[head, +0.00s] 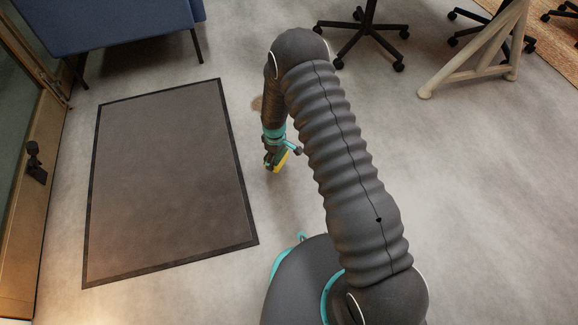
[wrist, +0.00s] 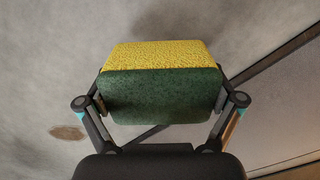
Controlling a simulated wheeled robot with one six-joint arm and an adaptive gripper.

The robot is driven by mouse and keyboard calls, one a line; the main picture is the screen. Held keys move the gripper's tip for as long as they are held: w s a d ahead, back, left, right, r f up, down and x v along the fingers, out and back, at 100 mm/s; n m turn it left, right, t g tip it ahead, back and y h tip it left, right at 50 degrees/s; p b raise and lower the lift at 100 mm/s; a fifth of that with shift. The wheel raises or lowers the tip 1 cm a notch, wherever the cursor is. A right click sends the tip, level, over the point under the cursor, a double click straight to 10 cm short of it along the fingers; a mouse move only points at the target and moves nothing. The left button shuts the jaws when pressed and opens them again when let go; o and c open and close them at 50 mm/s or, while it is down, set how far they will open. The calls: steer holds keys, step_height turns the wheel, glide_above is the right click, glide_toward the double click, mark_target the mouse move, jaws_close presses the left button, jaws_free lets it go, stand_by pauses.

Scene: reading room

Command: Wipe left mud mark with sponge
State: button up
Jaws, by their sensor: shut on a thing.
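My gripper (head: 275,155) is shut on a sponge (head: 282,161) with a yellow layer and a dark green layer. In the wrist view the sponge (wrist: 160,56) sits squarely between the two fingers of my gripper (wrist: 160,102). In the head view they are low over the grey floor, right of the dark mat; I cannot tell whether the sponge touches the floor. A brown mud mark (head: 256,103) lies on the floor beyond my gripper, partly hidden by my arm. A brown mark (wrist: 68,132) also shows at lower left in the wrist view, apart from the sponge.
A dark mat (head: 165,180) with a black border lies left of my gripper. A blue sofa (head: 105,25) stands at the upper left. Wheeled chair bases (head: 368,35) and a pale wooden leg frame (head: 470,65) stand at the upper right.

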steer(key=shift+r+p, duration=0.35)
steer(key=shift+r, duration=0.75)
